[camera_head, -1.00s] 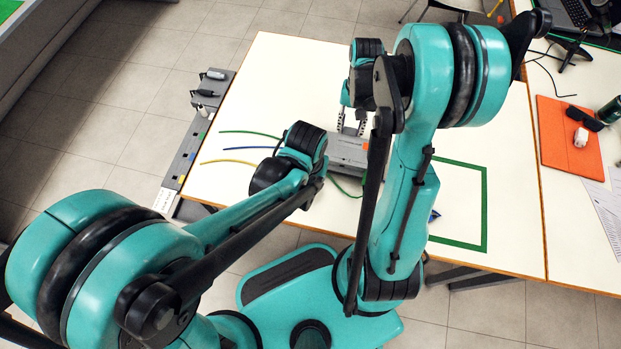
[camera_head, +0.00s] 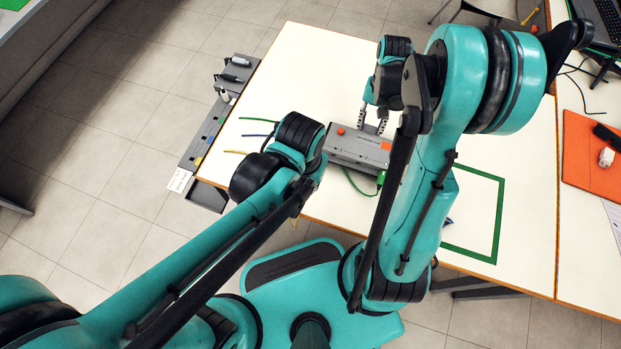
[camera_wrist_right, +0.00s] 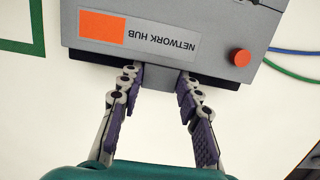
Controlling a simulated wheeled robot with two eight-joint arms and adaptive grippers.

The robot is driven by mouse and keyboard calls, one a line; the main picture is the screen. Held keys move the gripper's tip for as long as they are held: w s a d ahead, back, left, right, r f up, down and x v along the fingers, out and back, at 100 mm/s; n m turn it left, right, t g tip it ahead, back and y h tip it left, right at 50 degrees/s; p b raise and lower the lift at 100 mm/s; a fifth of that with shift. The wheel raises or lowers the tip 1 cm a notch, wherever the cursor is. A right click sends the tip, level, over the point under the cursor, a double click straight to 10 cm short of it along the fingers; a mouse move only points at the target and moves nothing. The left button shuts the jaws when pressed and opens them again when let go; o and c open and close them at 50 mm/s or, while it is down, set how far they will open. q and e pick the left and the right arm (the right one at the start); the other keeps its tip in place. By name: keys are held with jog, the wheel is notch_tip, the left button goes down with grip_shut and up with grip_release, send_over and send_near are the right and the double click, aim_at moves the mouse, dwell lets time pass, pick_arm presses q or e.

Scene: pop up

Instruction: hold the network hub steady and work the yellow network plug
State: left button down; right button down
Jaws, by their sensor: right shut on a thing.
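The grey network hub (camera_head: 345,148), with an orange patch and a red-orange button, lies on the white table. It also shows in the right wrist view (camera_wrist_right: 205,22). My right gripper (camera_head: 372,124) is at the hub's far side. In the right wrist view my right gripper (camera_wrist_right: 160,78) has its two fingers against the hub's labelled edge, shut on it. The yellow cable (camera_head: 234,152) shows as a short stretch left of my left wrist; its plug is hidden. My left arm's wrist covers the hub's left end, and the left gripper's fingers are hidden behind it.
A blue cable (camera_head: 256,135) and a green cable (camera_head: 255,119) run left of the hub. Another green cable (camera_head: 350,183) curves at its near side. A grey rack (camera_head: 215,125) stands along the table's left edge. A green taped outline (camera_head: 498,215) on the right encloses mostly free table.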

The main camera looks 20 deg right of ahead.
jog(key=c, duration=1)
grip_release()
jog(key=r, duration=0.4)
jog(key=w+r, duration=0.1)
jog(key=r, duration=0.3)
jog(key=d+r, duration=0.1)
jog(key=r, duration=0.3)
jog(key=shift+w+d, duration=0.1)
jog(key=shift+w, duration=0.1)
jog(key=shift+f, duration=0.1)
